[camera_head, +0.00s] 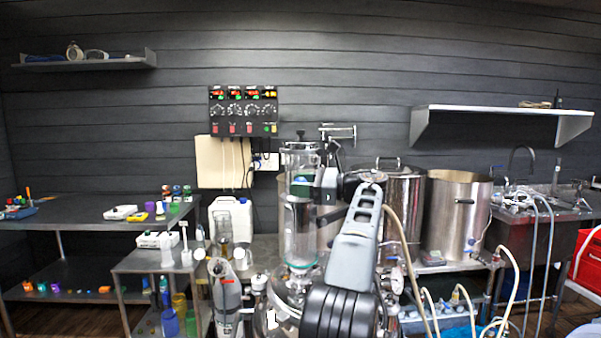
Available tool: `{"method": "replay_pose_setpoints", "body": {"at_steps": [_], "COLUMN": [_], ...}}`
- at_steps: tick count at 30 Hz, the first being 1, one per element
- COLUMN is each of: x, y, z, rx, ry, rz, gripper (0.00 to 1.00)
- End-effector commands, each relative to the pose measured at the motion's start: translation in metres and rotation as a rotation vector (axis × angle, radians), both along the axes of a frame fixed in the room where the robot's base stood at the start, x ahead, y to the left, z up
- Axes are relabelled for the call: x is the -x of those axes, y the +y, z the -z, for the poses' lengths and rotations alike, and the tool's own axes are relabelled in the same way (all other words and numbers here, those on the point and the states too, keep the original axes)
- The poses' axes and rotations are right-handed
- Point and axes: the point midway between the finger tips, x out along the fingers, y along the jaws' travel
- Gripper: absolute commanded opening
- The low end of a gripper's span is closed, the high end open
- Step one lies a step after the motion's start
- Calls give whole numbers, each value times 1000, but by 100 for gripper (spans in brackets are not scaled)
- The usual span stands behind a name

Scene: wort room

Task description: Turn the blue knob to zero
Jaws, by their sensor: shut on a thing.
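My arm rises from the bottom middle, and my gripper (314,186) is at its upper end, beside the clear glass column (299,226). A small blue-green part (301,179) shows at the gripper's left end and appears to be the blue knob. The gripper is shut on it, as far as the small view shows. The fingertips and the knob's pointer or scale are too small and partly hidden to read.
A black control panel (243,112) with dials and lit displays hangs on the back wall. Steel pots (457,215) stand to the right, with hoses in front. A small trolley (150,264) and a long steel table (85,214) stand to the left.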

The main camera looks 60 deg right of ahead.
Motion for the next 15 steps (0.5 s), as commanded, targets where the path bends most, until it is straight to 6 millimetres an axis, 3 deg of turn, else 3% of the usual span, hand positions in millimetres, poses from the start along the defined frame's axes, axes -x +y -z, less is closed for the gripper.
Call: {"method": "replay_pose_setpoints", "body": {"at_steps": [15], "x": [-1], "y": [-4], "z": [-2], "rx": [-4], "ry": [-7], "rz": [-254], "gripper": [14]}}
